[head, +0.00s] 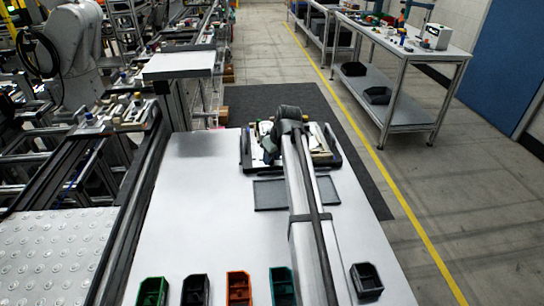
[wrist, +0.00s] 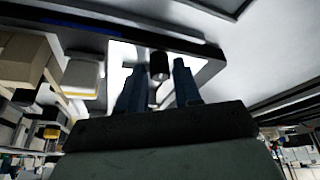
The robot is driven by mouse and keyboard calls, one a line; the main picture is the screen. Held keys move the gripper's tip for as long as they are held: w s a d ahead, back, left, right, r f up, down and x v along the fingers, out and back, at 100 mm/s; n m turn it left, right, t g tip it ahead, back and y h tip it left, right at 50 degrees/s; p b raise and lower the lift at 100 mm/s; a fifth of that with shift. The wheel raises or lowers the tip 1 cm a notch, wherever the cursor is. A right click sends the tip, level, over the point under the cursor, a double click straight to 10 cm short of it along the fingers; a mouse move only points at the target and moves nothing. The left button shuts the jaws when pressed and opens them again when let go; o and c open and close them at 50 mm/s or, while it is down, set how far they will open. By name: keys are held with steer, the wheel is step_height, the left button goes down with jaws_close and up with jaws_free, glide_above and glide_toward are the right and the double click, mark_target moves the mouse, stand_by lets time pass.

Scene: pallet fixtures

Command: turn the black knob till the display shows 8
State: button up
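The black knob (wrist: 159,65) is a short dark cylinder in the wrist view, in front of a bright white surface. My gripper (wrist: 159,68) has its two dark fingers apart, one on each side of the knob as seen from the wrist. A gap shows between the knob and the right finger; whether the left finger touches it I cannot tell. In the head view the pallet fixture (head: 328,160) stands at the far end of the white table, and my arm covers its middle, hiding the knob and my fingertips. No display reading can be made out in either view.
Tan blocks (wrist: 25,62) and a pale block (wrist: 82,75) sit left of my fingers in the wrist view. A grey flat tray (head: 268,195) lies in front of the fixture. Small bins (head: 152,291) line the near table edge. The table's left part is clear.

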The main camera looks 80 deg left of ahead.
jaws_close()
steer(key=shift+s+m+t+y, duration=0.1)
steer(key=shift+m+t+y, duration=0.5)
steer(key=shift+m, duration=1.4)
jaws_free()
steer(key=shift+h, duration=0.3)
